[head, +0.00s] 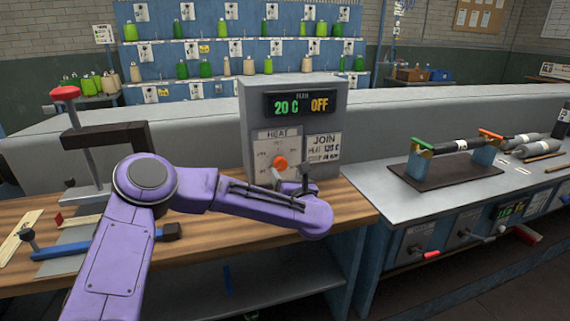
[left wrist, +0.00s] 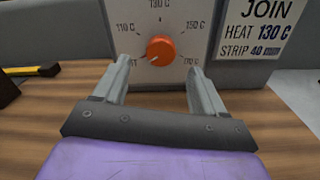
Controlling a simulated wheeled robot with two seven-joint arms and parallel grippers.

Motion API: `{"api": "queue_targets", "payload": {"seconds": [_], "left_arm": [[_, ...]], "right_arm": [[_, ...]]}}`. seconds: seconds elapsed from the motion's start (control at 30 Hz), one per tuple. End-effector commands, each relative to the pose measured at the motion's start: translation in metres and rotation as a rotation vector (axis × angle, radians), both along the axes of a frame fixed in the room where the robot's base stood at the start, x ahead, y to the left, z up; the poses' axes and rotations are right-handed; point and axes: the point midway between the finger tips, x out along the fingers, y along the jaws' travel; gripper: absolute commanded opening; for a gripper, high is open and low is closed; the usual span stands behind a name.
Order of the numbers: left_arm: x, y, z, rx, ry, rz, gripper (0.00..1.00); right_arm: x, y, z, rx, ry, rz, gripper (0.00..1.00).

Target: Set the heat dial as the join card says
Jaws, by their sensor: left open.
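The orange heat dial (head: 280,163) is on the front of a grey box (head: 322,172) on the wooden bench. In the left wrist view the dial (left wrist: 161,48) has a pale mark at its lower left, towards a partly hidden label ending in T. Marks 110 C, 130 C at the top and 150 C surround it. The join card (left wrist: 262,28) reads heat 130 C, strip 40 mm; it also shows in the head view (head: 323,148). My left gripper (head: 291,178) is open before the dial, its fingers (left wrist: 155,75) either side and not closed on it. My right gripper is out of view.
The box's display (head: 300,103) reads 20 C and OFF. A red-topped clamp (head: 66,94) and a blue-handled tool (head: 72,248) are at the left of the bench. A grey side bench (head: 400,205) with a roller stand (head: 447,172) is at the right.

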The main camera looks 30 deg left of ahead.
Motion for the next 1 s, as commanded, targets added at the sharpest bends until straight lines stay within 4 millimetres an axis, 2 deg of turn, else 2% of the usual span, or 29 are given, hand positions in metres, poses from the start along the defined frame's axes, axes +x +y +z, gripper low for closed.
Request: {"api": "queue_targets", "payload": {"seconds": [0.1, 0.23, 0.57, 0.6, 0.77, 1.0], "left_arm": [[0.016, 0.021, 0.001, 0.000, 0.003, 0.005, 0.71], [0.030, 0.034, 0.001, 0.001, 0.002, 0.000, 0.71], [0.037, 0.039, -0.001, 0.002, 0.003, -0.006, 0.71], [0.037, 0.039, -0.001, 0.002, 0.003, -0.006, 0.68], [0.037, 0.039, -0.001, 0.002, 0.003, -0.006, 0.16], [0.037, 0.039, -0.001, 0.009, 0.011, -0.006, 0.15]], "right_arm": [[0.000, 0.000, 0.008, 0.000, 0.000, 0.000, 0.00], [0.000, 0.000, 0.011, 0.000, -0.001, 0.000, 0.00], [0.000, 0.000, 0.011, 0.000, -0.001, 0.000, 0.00], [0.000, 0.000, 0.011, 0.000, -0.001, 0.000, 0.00], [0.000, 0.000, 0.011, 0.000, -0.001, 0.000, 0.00], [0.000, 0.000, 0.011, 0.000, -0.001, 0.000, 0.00]]}}
